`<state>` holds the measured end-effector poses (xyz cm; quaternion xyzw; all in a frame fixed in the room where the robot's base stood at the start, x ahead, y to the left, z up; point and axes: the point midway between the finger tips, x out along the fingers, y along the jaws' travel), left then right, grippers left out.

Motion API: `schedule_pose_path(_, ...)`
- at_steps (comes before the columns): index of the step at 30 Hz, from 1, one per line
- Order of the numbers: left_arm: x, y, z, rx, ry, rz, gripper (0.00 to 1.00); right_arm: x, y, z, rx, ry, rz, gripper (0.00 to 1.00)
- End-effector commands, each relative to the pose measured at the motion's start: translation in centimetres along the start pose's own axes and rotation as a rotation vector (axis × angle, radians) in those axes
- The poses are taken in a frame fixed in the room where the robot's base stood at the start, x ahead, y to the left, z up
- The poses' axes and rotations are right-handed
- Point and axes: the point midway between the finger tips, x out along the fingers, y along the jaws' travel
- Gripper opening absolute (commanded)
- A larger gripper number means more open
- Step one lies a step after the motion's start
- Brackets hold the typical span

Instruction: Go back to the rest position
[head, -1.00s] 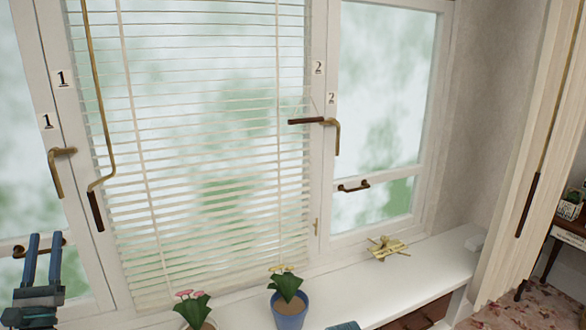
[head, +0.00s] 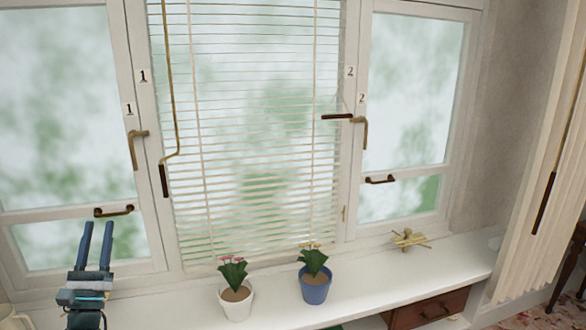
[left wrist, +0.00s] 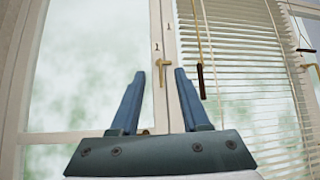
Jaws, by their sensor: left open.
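My left gripper (head: 96,245) is at the lower left of the head view, in front of the left window and above the sill. Its two blue fingers point up and stand apart with nothing between them. In the left wrist view the open fingers (left wrist: 160,82) frame a brass window handle (left wrist: 162,68) that lies beyond them. My right gripper is not in view.
A white sill (head: 410,268) runs below the windows. A white flower pot (head: 236,303), a blue flower pot (head: 315,289) and a small brass-coloured object (head: 409,239) stand on it. Blinds (head: 255,130) hang at the middle window. A drawer (head: 435,309) sits below the sill.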

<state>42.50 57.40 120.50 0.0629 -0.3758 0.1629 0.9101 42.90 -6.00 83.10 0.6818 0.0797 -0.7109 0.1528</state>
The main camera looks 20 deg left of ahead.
Motion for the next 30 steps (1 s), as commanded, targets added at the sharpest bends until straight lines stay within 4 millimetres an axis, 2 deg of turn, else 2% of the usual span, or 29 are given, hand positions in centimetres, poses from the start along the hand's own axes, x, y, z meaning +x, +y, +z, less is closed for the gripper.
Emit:
schedule_pose_path(11, 1.1, -5.8, -2.2, 0.07, 0.052, -0.156, 0.46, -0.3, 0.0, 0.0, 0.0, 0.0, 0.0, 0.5)
schedule_pose_path(17, 1.4, -11.3, -4.1, 0.136, 0.09, -0.307, 0.46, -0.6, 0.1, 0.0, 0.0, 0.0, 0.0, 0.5)
schedule_pose_path(20, 1.2, -15.1, -5.3, 0.181, 0.108, -0.414, 0.46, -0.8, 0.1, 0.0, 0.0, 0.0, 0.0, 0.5)
schedule_pose_path(23, 0.6, -19.9, -6.6, 0.238, 0.124, -0.557, 0.46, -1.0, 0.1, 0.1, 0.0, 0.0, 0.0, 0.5)
schedule_pose_path(26, -1.0, -26.2, -8.3, 0.314, 0.131, -0.754, 0.46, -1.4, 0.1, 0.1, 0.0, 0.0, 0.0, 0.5)
schedule_pose_path(27, -2.0, -29.0, -8.9, 0.348, 0.128, -0.845, 0.46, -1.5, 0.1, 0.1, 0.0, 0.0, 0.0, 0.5)
schedule_pose_path(30, -5.3, -35.5, -10.2, 0.437, 0.106, -1.082, 0.46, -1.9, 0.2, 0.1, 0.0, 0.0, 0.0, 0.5)
